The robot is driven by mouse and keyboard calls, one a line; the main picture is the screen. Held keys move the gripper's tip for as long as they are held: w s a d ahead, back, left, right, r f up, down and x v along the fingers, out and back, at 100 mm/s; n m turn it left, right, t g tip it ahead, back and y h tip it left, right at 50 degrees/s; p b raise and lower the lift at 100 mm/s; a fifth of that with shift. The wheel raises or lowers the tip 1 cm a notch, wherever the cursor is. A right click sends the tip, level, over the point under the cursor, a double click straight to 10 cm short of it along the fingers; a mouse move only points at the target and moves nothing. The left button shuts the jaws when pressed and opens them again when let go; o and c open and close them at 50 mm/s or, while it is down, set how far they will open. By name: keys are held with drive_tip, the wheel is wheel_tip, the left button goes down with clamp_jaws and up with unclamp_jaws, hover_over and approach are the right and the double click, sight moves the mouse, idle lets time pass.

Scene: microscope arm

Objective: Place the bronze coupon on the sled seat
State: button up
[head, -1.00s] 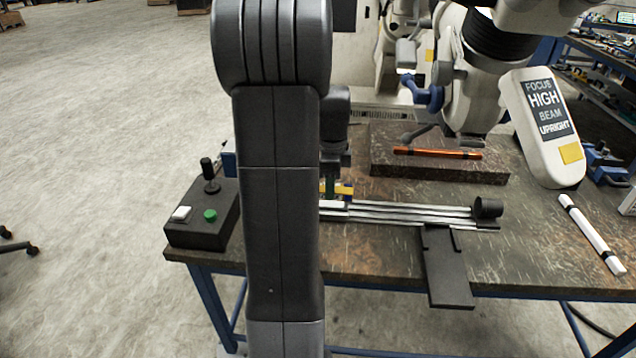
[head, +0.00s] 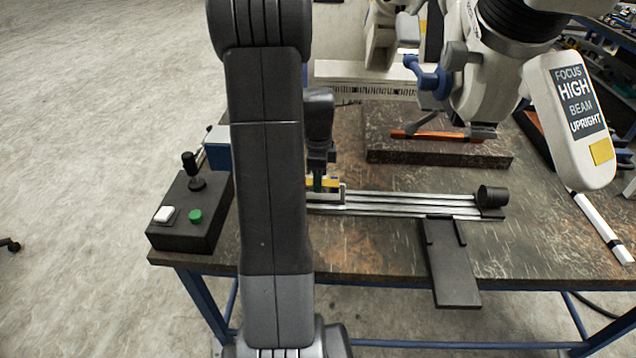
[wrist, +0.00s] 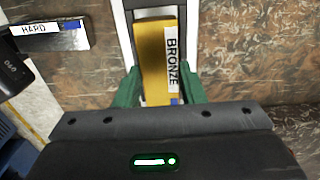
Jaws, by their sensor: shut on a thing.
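The bronze coupon (wrist: 154,50) is a gold-coloured bar with a white "BRONZE" label and a small blue mark. My gripper (wrist: 159,90) is shut on it, with green fingers along its two long sides. In the head view the coupon (head: 326,183) shows as a yellow bar between my fingers, partly behind my arm. It is at the pale sled (head: 342,198), near the left end of the rail. In the wrist view pale edges flank the coupon, so it lines up with the seat. I cannot tell whether it touches the seat floor.
A block labelled "HARD" (wrist: 50,37) lies left of the rail. The rail (head: 420,203) runs right to a black knob (head: 491,197). A control box (head: 190,225) stands left. The microscope arm (head: 570,120) hangs over the right side, near a stone slab (head: 437,153).

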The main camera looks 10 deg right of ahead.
drive_tip(key=shift+f, duration=1.15)
drive_tip(key=shift+f, duration=0.2)
drive_tip(key=o, duration=1.3)
drive_tip(key=shift+c, duration=0.2)
drive_tip(key=shift+r, duration=0.1)
wheel_tip(320, 180, up, 12)
drive_tip(key=shift+r, duration=0.1)
